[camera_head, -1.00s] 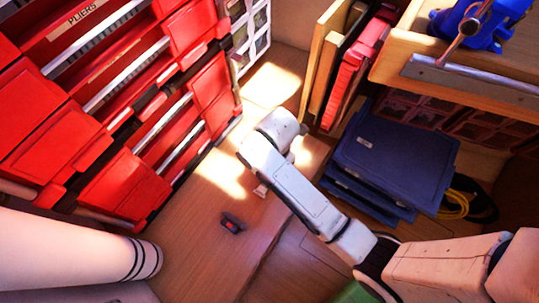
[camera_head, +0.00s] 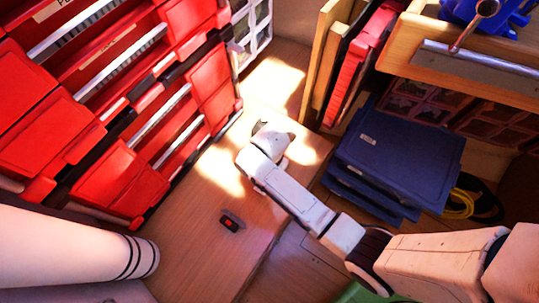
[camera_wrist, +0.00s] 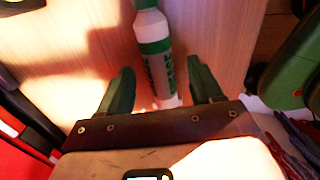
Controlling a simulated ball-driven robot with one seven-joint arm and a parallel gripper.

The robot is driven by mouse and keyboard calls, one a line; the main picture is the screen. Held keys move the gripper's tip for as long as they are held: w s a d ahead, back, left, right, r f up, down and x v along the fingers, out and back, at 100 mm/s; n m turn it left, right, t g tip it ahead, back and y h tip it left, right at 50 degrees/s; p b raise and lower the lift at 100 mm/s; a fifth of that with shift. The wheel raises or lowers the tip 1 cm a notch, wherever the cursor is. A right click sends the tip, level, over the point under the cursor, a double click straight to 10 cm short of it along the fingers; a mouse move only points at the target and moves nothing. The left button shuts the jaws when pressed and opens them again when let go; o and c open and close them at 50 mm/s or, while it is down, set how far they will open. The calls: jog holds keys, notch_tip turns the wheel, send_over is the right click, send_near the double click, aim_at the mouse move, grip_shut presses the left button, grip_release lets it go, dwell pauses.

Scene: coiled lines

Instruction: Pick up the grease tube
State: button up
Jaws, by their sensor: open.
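The grease tube, a white and green bottle-like tube (camera_wrist: 153,38), lies lengthwise on the wooden surface in the wrist view. Its lower end reaches between my gripper's (camera_wrist: 161,82) two dark green fingers. The fingers are spread, with a gap on either side of the tube, and do not visibly grip it. In the head view my arm's end (camera_head: 272,140) is over the sunlit part of the wooden bench, and the tube cannot be made out there.
Red drawers (camera_head: 120,185) stand left of the bench. A small dark and red object (camera_head: 231,223) lies on the bench nearer the camera. Blue boxes (camera_head: 400,150) are stacked on the right. A green rounded object (camera_wrist: 297,62) is right in the wrist view.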

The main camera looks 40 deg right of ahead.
jog(key=shift+f, duration=0.55)
jog(key=c, duration=1.2)
